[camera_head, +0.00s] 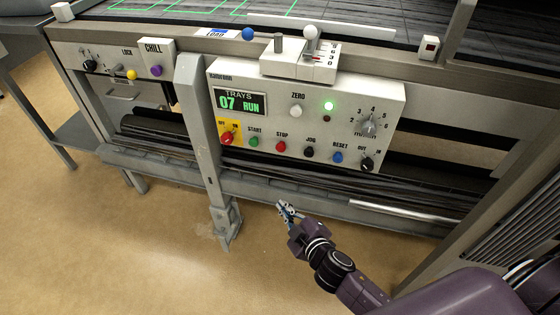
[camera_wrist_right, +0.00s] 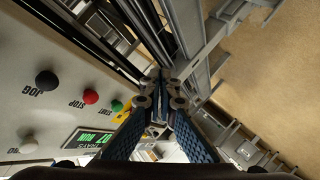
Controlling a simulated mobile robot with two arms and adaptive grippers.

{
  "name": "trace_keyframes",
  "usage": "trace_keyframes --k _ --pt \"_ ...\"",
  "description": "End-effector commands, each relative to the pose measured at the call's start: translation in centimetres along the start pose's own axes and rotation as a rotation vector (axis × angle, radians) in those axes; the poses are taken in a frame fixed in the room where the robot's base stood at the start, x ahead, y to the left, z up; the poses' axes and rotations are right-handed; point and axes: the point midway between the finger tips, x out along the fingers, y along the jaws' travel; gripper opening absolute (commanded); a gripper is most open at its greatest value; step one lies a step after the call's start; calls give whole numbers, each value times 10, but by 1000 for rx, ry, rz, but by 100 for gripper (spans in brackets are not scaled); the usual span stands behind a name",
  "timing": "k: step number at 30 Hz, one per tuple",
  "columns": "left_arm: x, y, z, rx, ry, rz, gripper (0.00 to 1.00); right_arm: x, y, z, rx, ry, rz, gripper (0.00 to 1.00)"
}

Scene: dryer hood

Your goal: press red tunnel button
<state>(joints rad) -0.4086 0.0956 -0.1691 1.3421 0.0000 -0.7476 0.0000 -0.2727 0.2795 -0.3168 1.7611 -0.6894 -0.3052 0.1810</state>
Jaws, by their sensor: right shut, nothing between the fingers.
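A white control panel (camera_head: 390,95) carries a round red button labelled STOP (camera_head: 281,146), between the green START button (camera_head: 253,141) and the black JOG button (camera_head: 309,151). The red STOP button also shows in the right wrist view (camera_wrist_right: 90,97), left of the fingers. A red rotary switch (camera_head: 229,138) sits on a yellow plate at the panel's lower left. My right gripper (camera_head: 284,208) is shut and empty, below the panel and apart from the STOP button. In the wrist view its blue fingers (camera_wrist_right: 165,88) meet at the tips. My left gripper is not in view.
A grey upright post (camera_head: 198,130) stands left of the panel. A lever box (camera_head: 298,62) sits on top of it. A blue RESET button (camera_head: 337,157) and black knob (camera_head: 367,163) are at its lower right. A grey rail (camera_head: 260,185) runs below; open floor lies in front.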

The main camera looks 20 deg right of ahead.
Motion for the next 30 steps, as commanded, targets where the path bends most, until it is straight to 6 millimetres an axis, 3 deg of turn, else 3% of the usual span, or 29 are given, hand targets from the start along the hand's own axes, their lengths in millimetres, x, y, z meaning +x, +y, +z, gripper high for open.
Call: trace_keyframes --k 3,6,9,23,30 --pt "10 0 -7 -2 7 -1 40 -4 23 -50 -68 135 70 0" --pt "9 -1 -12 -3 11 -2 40 -12 38 -80 -105 208 110 0" --pt "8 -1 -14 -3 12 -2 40 -17 46 -98 -124 248 132 0" --pt "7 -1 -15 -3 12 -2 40 -18 51 -104 -132 260 139 0" --pt "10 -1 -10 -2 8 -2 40 -2 66 -98 -135 260 140 0"
